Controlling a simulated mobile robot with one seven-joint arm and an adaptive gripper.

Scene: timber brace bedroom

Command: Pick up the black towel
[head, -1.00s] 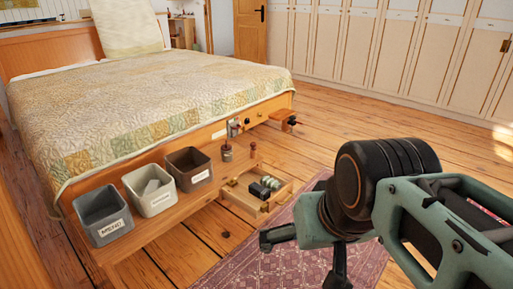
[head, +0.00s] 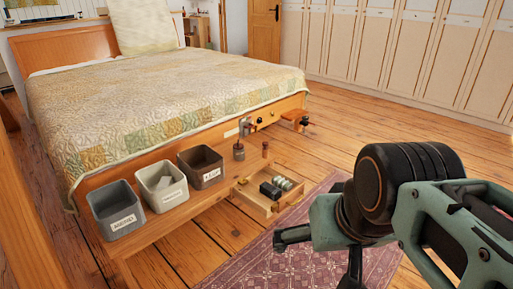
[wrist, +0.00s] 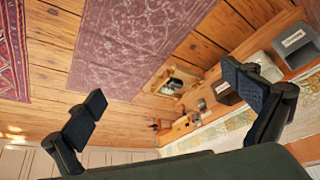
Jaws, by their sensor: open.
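A small black item (head: 270,190), which looks like the rolled black towel, lies in an open wooden drawer (head: 258,207) low beside the bench at the foot of the bed. Several pale greenish rolls (head: 283,183) lie next to it. My gripper (head: 322,252) is open and empty, in front of the drawer and to its right in the head view, over the purple rug. In the wrist view, my gripper (wrist: 172,104) has its fingers spread wide, with the drawer (wrist: 160,88) small and far off between them. The dark item (wrist: 174,84) shows there too, without clear detail.
A grey bin (head: 117,226), a white bin (head: 170,198) and a brown bin (head: 204,178) stand on the wooden bench (head: 165,222), left of the drawer. A clamp-like tool (head: 240,140) stands by the bed edge.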

